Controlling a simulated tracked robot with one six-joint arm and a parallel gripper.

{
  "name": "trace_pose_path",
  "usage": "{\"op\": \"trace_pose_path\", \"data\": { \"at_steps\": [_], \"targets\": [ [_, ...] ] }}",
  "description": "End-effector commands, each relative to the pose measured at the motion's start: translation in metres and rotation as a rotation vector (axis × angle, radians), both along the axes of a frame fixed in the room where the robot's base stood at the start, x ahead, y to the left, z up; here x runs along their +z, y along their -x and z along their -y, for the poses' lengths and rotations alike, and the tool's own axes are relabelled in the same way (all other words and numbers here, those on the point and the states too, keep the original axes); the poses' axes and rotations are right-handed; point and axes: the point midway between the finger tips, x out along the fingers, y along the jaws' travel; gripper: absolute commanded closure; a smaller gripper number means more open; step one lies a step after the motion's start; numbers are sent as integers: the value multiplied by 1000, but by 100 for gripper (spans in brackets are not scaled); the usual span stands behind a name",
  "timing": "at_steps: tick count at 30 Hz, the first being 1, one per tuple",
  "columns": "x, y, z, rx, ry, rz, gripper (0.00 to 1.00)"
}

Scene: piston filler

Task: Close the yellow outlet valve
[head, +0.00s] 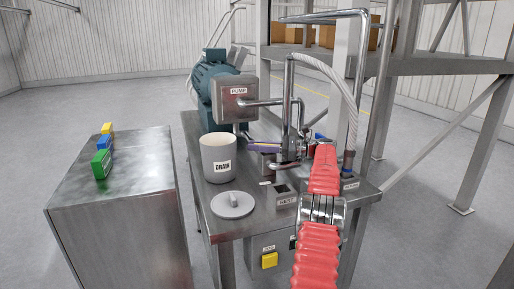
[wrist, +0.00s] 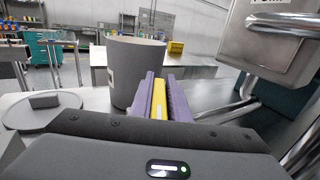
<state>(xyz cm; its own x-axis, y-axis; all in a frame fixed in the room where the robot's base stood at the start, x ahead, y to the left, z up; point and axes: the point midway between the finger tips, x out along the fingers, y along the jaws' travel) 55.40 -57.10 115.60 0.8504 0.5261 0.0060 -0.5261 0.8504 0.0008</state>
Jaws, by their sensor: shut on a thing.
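The yellow outlet valve handle (wrist: 159,100) shows in the wrist view as a narrow yellow bar lying between the two purple fingers of my gripper (wrist: 161,82). My gripper is shut on it, a finger along each side. In the head view my gripper (head: 264,145) is small, low over the bench among the pipes, just right of the drain pot. My red arm reaches in from the front right. The valve body cannot be made out clearly behind the wrist and pipes.
The drain pot (head: 219,160) stands close left of my gripper, with a round grey lid (head: 233,206) in front. A block marked REST (head: 285,197) is near the bench edge. The pump box (head: 236,98) and steel pipes (head: 288,90) rise behind. A cabinet (head: 120,205) stands left.

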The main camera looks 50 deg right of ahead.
Motion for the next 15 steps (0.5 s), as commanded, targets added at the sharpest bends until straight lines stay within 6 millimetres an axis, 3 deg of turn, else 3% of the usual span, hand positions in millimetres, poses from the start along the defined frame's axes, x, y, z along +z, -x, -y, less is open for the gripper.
{"op": "trace_pose_path", "data": {
  "at_steps": [15],
  "targets": [
    [3, 4, -1, 75, 7, 4, 100]
  ]
}}
